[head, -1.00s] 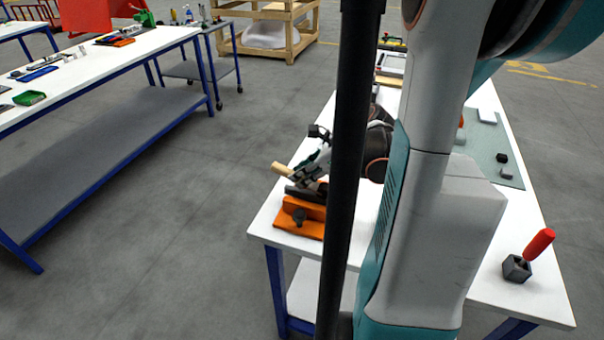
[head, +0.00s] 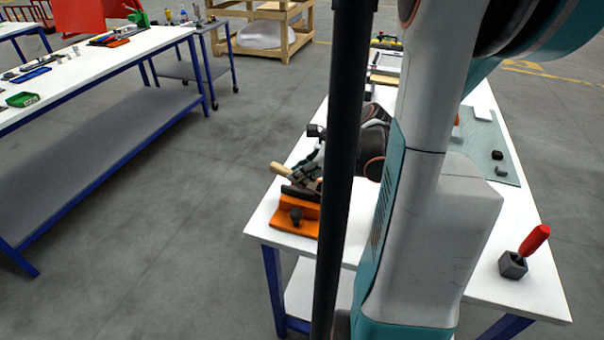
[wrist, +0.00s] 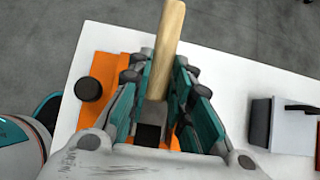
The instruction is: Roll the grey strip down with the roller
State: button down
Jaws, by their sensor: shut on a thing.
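My gripper (head: 308,171) is shut on the roller, whose pale wooden handle (head: 281,170) points up and to the left. In the wrist view the handle (wrist: 170,35) rises from between the fingers (wrist: 160,95). The gripper is over an orange fixture (head: 284,224) with a black knob (head: 295,215), at the near left corner of the white table. A dark piece (head: 299,192) lies along the fixture's top. I cannot make out the grey strip or the roller's wheel, so contact cannot be told. My black column hides the fixture's right side in the head view.
A red-handled tool stands in a grey holder (head: 513,265) at the table's near right. A grey-green mat (head: 478,150) with small parts lies farther back. In the wrist view a dark-sided box (wrist: 260,122) stands right of the gripper. Bare white tabletop (wrist: 225,90) lies between them.

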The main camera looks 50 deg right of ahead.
jog(key=shift+r, duration=0.15)
dwell(0.4)
jog(key=shift+r+p, duration=2.4)
jog(key=shift+r, duration=0.5)
